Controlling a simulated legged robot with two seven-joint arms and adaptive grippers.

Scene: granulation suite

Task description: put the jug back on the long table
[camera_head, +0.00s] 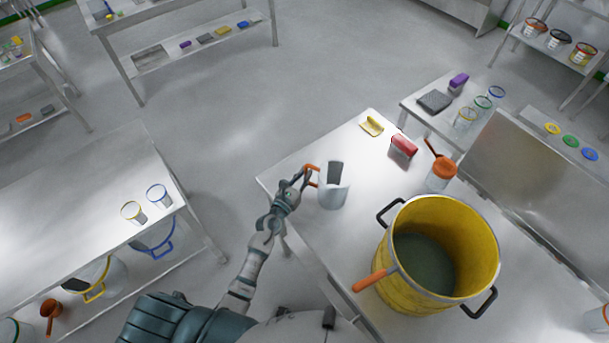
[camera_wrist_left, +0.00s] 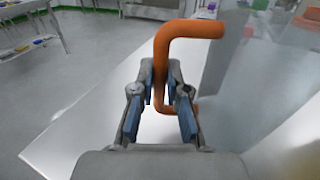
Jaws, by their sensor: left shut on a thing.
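The jug (camera_head: 333,193) is pale and see-through with an orange handle and a dark grey patch on its side. It is upright at the left corner of a steel table (camera_head: 290,172); I cannot tell whether its base touches the top. My left gripper (camera_head: 306,180) is shut on the orange handle, on the jug's left side. In the left wrist view the handle (camera_wrist_left: 160,62) passes between the blue-padded fingers (camera_wrist_left: 170,95), with the blurred jug body (camera_wrist_left: 240,75) to the right. My right gripper is not in view. I cannot tell which table is the long one.
A big yellow pot (camera_head: 418,285) with black handles stands right of the jug.

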